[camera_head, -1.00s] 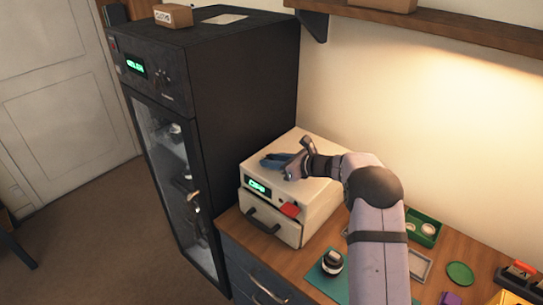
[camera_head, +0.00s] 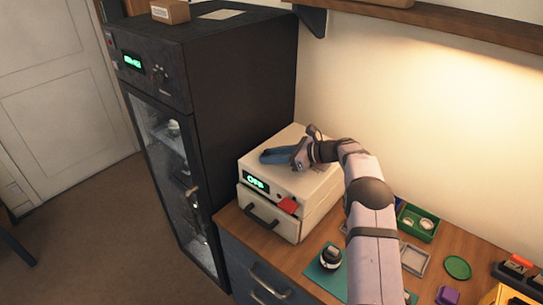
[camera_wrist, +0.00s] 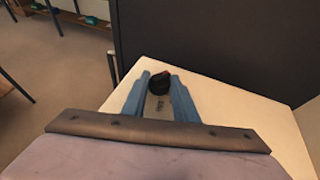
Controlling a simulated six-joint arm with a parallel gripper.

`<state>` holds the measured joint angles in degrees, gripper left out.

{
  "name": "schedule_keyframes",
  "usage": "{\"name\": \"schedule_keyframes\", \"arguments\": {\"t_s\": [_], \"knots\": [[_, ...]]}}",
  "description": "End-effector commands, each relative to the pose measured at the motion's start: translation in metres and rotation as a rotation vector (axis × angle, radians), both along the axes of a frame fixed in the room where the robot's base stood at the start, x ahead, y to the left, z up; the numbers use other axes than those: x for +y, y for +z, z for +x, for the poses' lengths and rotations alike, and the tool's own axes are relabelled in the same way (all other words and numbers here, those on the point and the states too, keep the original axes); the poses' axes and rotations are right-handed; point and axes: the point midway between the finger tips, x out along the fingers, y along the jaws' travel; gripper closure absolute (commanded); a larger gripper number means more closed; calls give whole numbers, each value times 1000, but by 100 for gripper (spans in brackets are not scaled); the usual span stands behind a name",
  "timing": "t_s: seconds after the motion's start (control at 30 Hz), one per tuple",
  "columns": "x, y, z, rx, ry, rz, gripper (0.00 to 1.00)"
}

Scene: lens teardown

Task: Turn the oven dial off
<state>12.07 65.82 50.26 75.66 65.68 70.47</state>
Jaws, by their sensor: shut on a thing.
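The oven is a small cream box (camera_head: 309,170) on the bench, with a green lit display (camera_head: 256,183) that seems to read OFF. In the head view my gripper (camera_head: 268,157) lies low over the oven's top, its blue fingers pointing left towards the front edge. In the wrist view my gripper (camera_wrist: 160,84) has its two blue fingers on either side of a dark knob (camera_wrist: 159,83) with a reddish mark, and is shut on it. The knob is at the oven's front edge, and the fingers hide it in the head view.
A tall black cabinet (camera_head: 240,90) with a glass door stands close left of the oven. A green mat (camera_head: 318,278) with a dark round part, a green tray (camera_head: 418,222) and a grey tray (camera_head: 414,259) lie to the right.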

Motion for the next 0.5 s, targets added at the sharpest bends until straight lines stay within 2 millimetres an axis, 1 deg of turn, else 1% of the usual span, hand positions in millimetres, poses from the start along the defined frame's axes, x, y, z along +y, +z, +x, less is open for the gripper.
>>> {"name": "schedule_keyframes", "arguments": {"t_s": [0.23, 0.27, 0.3, 0.33, 0.5], "knots": [[1, 1, 0, -1, 1, 2, 96], [1, 1, 0, -1, 1, 2, 67], [1, 1, 0, -1, 1, 2, 57], [1, 1, 0, -1, 0, 2, 55], [1, 1, 0, -1, 0, 2, 55]]}}
